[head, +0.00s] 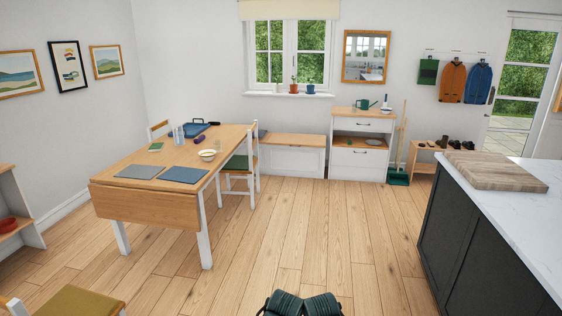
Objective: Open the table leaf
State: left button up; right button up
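The wooden table (208,148) with white legs stands left of the middle in the head view. Its table leaf (145,207) hangs down at the near end, a wooden panel below the tabletop edge.
A chair (238,170) stands at the table's right side. A stool or chair seat (70,301) is at the lower left. The floor before the leaf is open.

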aim_at(174, 211)
jog(key=i+l, duration=0.1)
jog(key=i, duration=1.7)
jog(key=i+u, duration=0.35)
jog(key=i, duration=0.15)
jog(key=i+l+u, duration=0.25)
jog(key=i+u, duration=0.15)
jog(key=i+l+u, duration=0.35)
jog(key=i, duration=0.25)
